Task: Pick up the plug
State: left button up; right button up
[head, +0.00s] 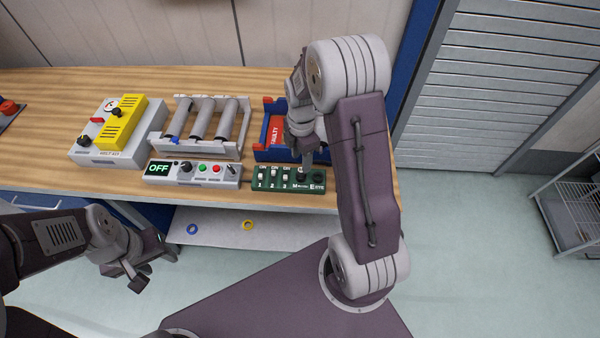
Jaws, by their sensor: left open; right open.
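I cannot clearly make out a plug in the head view. My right gripper (306,165) points down over the right part of a green switch panel (272,185) at the bench's front edge. A small dark round part (300,178) on the panel is just below its fingertips; I cannot tell whether it is a plug or a knob, or whether the fingers touch it. The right gripper's jaws are small and partly hidden. My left gripper (138,280) is open and empty, low in front of the bench at the left.
The wooden bench (60,100) holds a grey box with a yellow cover (120,122), a roller frame (205,118), an OFF control box (192,173) and a blue-red tote labelled FAULTY (277,132). Blue (192,229) and yellow (248,225) rings lie below. A wire rack (575,210) stands right.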

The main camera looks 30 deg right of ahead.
aim_at(301, 169)
jog(key=shift+a, duration=0.35)
jog(key=f, duration=0.2)
jog(key=d+f, duration=0.1)
jog(key=f, duration=0.2)
jog(key=shift+s+p, duration=0.15)
jog(key=shift+p, duration=0.25)
jog(key=shift+f, duration=0.25)
jog(key=shift+a+r, duration=0.1)
jog(key=shift+a, duration=0.2)
jog(key=shift+c, duration=0.4)
jog(key=c, duration=0.5)
pick_arm(q)
jog(key=shift+r, duration=0.4)
pick_arm(e)
jog(key=shift+d, duration=0.15)
grip_shut()
jog(key=shift+r, duration=0.1)
